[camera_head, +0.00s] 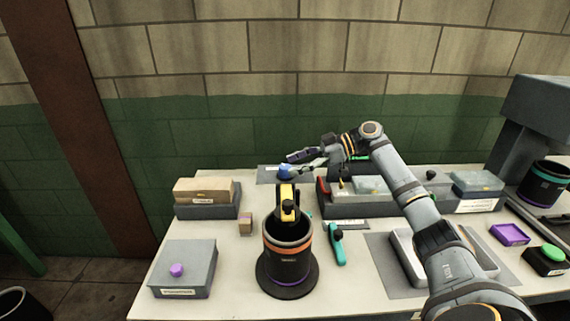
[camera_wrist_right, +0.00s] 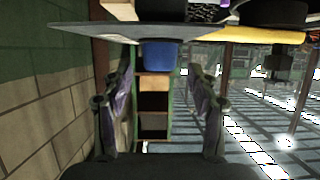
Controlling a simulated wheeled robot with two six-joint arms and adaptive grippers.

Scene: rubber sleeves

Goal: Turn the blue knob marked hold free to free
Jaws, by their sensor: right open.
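The blue knob (camera_head: 284,172) sits on a flat grey plate (camera_head: 266,179) at the back of the table, left of the middle in the head view. My right gripper (camera_head: 298,164) is at the knob, coming from the right with its fingers pointing left. In the right wrist view the blue knob (camera_wrist_right: 160,54) shows between the two open fingers, below the grey plate (camera_wrist_right: 105,33). I see no clear contact between fingers and knob. The hold and free marks are too small to read. My left gripper is not in view.
A dark cylinder (camera_head: 288,266) with a yellow-and-black tool stands in front. A grey box with a purple knob (camera_head: 185,268) and a tray with a tan block (camera_head: 207,209) are at left. A long grey tray (camera_head: 405,209) lies under my right arm.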

